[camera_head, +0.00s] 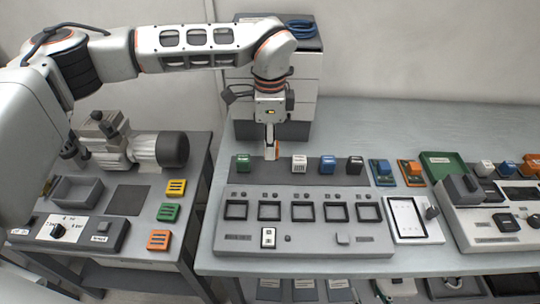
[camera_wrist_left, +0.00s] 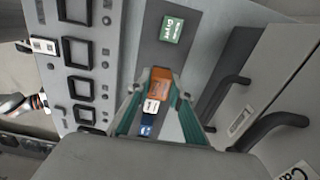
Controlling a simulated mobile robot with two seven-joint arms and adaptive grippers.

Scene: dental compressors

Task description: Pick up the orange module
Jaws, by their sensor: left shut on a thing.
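The orange module (camera_wrist_left: 159,88) sits between my left gripper's two fingers in the left wrist view. In the head view, the left gripper (camera_head: 270,152) points down at the dark strip behind the slotted panel. It is shut on the orange module (camera_head: 277,152), which is mostly hidden by the fingers there. The orange module is in line between the green module (camera_head: 243,163) and the white module (camera_head: 299,164). I cannot tell whether it touches the strip. My right gripper is not in view.
A blue module (camera_head: 327,165) and another module (camera_head: 355,165) stand further right on the strip. The panel (camera_head: 304,239) with several empty square slots lies in front. A drawer cabinet (camera_head: 304,98) stands behind. A side table at left holds yellow, green and orange blocks (camera_head: 159,240).

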